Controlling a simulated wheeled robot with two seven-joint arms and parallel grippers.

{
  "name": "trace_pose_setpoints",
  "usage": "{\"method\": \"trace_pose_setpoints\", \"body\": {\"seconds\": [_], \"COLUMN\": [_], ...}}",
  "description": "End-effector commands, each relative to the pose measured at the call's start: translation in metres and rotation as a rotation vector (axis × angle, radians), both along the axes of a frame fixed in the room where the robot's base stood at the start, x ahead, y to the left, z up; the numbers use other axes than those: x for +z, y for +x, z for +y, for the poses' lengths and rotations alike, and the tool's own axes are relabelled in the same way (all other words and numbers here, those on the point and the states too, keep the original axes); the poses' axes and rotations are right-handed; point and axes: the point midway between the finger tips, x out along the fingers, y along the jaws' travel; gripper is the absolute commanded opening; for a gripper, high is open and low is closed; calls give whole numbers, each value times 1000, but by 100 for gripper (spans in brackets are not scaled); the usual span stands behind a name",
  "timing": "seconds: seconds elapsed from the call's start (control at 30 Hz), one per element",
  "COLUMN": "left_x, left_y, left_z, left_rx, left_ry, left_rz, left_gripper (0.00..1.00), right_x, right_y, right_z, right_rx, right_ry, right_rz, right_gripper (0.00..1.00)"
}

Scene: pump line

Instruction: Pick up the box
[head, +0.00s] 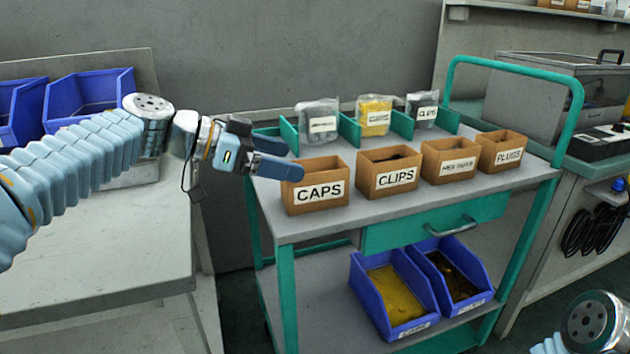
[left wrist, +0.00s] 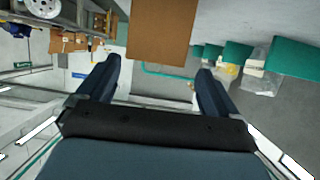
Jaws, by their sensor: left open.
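Several small brown cardboard boxes stand in a row on the top of a green and grey cart. The leftmost is the box marked CAPS (head: 316,193), and to its right are the CLIPS box (head: 388,173), a third box with a hard-to-read label (head: 449,160) and the PLUGS box (head: 500,152). My left gripper (head: 284,160) is open and empty, at the upper left edge of the CAPS box. In the left wrist view a brown box (left wrist: 161,32) shows ahead of the gap between the open fingers (left wrist: 160,74). My right gripper is out of view.
Bagged parts (head: 318,120) stand between green dividers (head: 349,130) behind the boxes. Blue bins (head: 402,330) sit on the cart's lower shelf. A grey table (head: 110,250) with blue bins (head: 90,97) is at the left. The cart's green handle (head: 515,65) rises at the right.

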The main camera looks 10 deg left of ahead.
Motion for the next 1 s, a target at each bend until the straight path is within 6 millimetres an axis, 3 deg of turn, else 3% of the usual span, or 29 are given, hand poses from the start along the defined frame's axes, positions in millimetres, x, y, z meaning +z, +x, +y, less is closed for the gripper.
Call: {"method": "trace_pose_setpoints", "body": {"seconds": [0.43, 0.73, 0.77, 1.0], "left_x": [-19, -23, -23, -23], "left_y": [22, 26, 26, 26], "left_z": [-48, -54, -54, -54], "left_rx": [-2, 0, 0, 0], "left_ry": [0, 0, 0, 0], "left_rz": [2, 0, 0, 0], "left_gripper": [94, 94, 92, 55], "right_x": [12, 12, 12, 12], "right_y": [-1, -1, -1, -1], "right_z": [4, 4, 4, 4], "right_rx": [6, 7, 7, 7], "right_ry": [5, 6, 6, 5], "right_rz": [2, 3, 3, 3], "right_gripper": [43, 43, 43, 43]}}
